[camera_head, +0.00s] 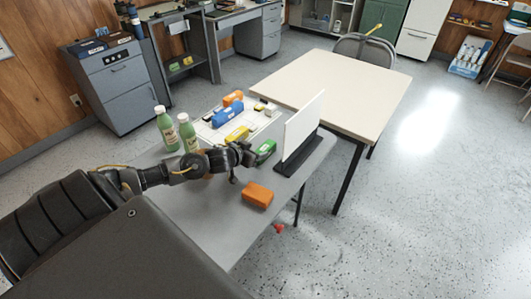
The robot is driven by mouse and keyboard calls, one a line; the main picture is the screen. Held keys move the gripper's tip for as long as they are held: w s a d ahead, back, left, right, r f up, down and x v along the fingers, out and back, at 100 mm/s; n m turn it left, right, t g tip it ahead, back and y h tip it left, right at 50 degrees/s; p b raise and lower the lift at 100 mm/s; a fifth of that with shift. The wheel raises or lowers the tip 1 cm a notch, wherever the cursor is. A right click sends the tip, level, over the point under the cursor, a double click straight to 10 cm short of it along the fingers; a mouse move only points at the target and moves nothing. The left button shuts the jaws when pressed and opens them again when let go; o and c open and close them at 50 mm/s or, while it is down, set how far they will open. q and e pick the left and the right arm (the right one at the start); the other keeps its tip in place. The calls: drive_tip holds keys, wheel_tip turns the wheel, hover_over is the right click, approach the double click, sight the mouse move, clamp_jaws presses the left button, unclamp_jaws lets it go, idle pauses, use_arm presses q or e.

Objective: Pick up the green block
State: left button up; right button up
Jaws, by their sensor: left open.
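The green block (265,148) lies on the grey table (222,218), just left of an upright white panel (300,128) in a dark stand (292,160). My left arm reaches in from the left across the table. My left gripper (245,162) is open, close to the near left side of the green block. The gripper is small and dark here, and I cannot tell whether it touches the block. No block shows between its fingers. My right gripper is not in view.
An orange block (258,194) lies nearer on the table. Yellow (237,135), blue (227,115) and orange (233,98) pieces lie beyond the gripper. Two green bottles (167,130) (188,134) stand behind my arm. A bare cream table (335,88) stands beyond the panel.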

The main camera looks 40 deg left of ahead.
sight(263, 148)
use_arm(q)
drive_tip(key=shift+x, duration=0.85)
drive_tip(key=x, duration=0.4)
drive_tip(key=shift+w+d+f, duration=0.1)
drive_tip(key=shift+w+d, duration=0.15)
drive_tip(key=shift+w, duration=0.05)
drive_tip(key=shift+s, duration=0.1)
drive_tip(key=c, duration=1.1)
drive_tip(key=shift+c, duration=0.2)
drive_tip(key=shift+r, duration=0.65)
drive_tip(key=s+a+r+b, duration=0.1)
drive_tip(key=s+a+r, duration=0.1)
drive_tip(key=a+r, duration=0.9)
drive_tip(key=a, duration=0.3)
drive_tip(key=shift+s+r, duration=0.35)
drive_tip(key=shift+r, duration=0.05)
